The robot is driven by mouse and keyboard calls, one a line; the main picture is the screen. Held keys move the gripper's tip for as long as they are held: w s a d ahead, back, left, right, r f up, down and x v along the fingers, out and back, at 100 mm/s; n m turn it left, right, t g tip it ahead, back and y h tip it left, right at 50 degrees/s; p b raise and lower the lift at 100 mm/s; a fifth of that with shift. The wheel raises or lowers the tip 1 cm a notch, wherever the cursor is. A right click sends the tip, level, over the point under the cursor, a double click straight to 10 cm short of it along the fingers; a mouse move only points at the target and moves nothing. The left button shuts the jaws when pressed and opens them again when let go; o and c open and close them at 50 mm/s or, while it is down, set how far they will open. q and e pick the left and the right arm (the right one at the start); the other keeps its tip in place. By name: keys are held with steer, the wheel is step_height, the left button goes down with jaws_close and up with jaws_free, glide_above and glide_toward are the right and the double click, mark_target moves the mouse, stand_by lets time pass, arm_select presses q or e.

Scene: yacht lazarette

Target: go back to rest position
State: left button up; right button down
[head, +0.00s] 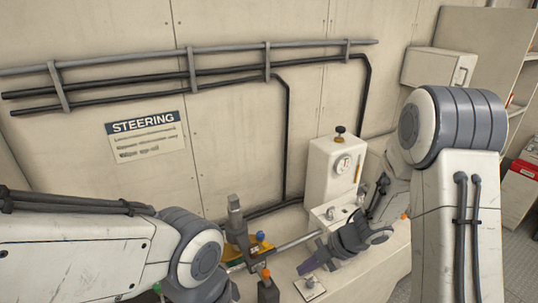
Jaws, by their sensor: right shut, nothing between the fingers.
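My right arm comes in from the right, and its gripper (312,260) points down and left over the white bench. It is shut and appears to hold nothing. It is close to a grey metal rod (295,244) that runs slantwise across the bench; I cannot tell whether they touch. My left arm comes in from the left and bends downward at the lower middle. Its gripper does not show.
A white tank (325,180) with a gauge and a black-topped cap stands beyond the right gripper. A grey upright fitting (236,220) with yellow and blue parts stands between the arms. Pipes (190,65) and a STEERING sign (146,135) are on the wall. A red box (520,185) is at far right.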

step_height(320, 180, up, 7)
steer(key=w+a+m+t+h+b, duration=0.2)
steer(key=a+m+t+h+b, duration=0.15)
steer(key=m+h, duration=0.35)
steer(key=s+a+m+g, duration=0.1)
steer(key=s+m+g, duration=0.1)
steer(key=s, duration=0.6)
steer(key=s+a+m+g+y+b, duration=0.1)
steer(key=s+m, duration=0.3)
steer(key=s, duration=0.4)
steer(key=s+a+r+m+g+b, duration=0.1)
steer(key=s+a+m+g, duration=0.1)
steer(key=s, duration=0.5)
steer(key=shift+s+a+m+g+y, duration=0.3)
steer(key=shift+s+a+m+g, duration=0.1)
steer(key=shift+m+g, duration=0.1)
steer(key=shift+r, duration=0.1)
